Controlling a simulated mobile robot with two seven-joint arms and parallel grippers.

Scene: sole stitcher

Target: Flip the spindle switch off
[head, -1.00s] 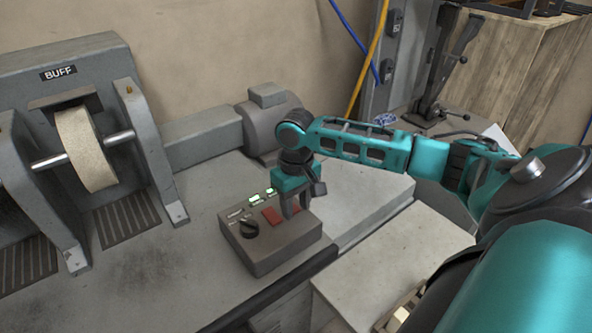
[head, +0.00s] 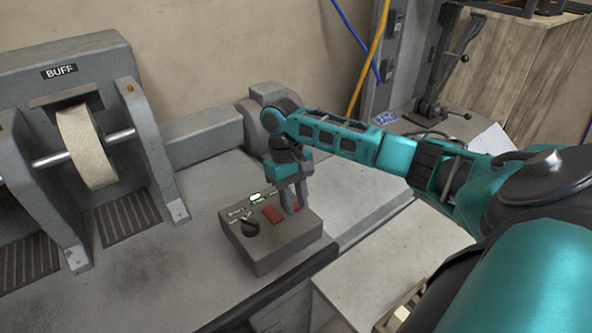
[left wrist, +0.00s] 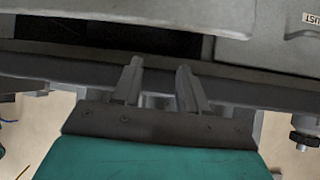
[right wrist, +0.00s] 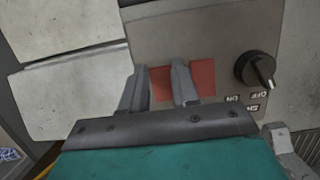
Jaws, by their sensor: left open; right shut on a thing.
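A grey control box (head: 272,248) sits on the bench, with a black knob (head: 250,228), a red switch (head: 272,214) beside it and a second red switch at its right. My right gripper (head: 291,206) points down at the second switch; in the right wrist view its fingers stand on either side of this red switch (right wrist: 161,84), closed on it. The other red switch (right wrist: 204,76) lies beside the fingers, near the knob (right wrist: 255,69). I cannot read which is the spindle switch. My left gripper (left wrist: 158,84) is open and empty, facing a grey machine part.
The buffing wheel (head: 86,148) stands on the left, with a motor (head: 262,110) behind the box. A lever device (head: 436,105) stands at the back right. The bench before the box is clear.

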